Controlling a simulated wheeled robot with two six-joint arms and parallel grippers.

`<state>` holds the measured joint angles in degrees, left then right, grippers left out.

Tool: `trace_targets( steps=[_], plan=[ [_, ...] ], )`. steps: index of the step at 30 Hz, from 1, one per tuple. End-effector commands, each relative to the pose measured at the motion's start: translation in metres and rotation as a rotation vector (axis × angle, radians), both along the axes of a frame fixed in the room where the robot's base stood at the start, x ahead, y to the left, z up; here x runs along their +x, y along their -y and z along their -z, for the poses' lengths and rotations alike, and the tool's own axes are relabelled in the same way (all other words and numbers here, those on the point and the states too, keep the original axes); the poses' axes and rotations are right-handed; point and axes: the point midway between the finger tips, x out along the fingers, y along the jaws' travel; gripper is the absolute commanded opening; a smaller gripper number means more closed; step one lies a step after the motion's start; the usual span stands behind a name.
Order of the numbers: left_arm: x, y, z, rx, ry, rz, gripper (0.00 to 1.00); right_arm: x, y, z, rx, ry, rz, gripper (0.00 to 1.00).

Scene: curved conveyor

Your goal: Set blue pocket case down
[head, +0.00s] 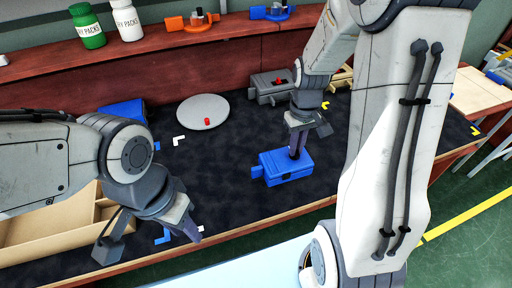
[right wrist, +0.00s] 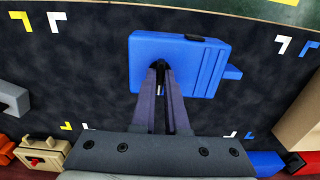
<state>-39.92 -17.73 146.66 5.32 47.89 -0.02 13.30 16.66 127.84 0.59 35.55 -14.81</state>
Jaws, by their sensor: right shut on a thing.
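The blue pocket case (head: 285,168) is over the dark mat in the middle of the work table. In the head view I cannot tell whether it touches the mat. My right gripper (head: 298,152) comes down from above and is shut on it.
A round grey plate (head: 203,114) with a small red piece stands behind the case. A grey case (head: 270,88) is at the back. A cardboard box (head: 50,240) is at front left, another blue thing (head: 122,112) behind it. White, yellow and blue corner marks lie on the mat.

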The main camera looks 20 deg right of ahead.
Motion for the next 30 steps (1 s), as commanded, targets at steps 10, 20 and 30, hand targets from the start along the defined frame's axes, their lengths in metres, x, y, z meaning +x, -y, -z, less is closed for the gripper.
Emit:
trace_targets(
  steps=[10, 20, 30],
  plan=[
    [0.000, 0.000, -0.009, 0.000, 0.000, 0.000, 0.38, 0.058, -0.018, 0.033, 0.001, -0.003, -0.020, 0.00],
    [0.000, 0.000, -0.017, 0.000, 0.000, 0.000, 0.38, 0.116, -0.027, 0.067, 0.000, -0.001, -0.020, 0.00],
    [0.000, 0.000, -0.024, 0.000, 0.000, 0.000, 0.38, 0.119, -0.025, 0.104, 0.001, -0.003, -0.016, 0.00]
  ],
)
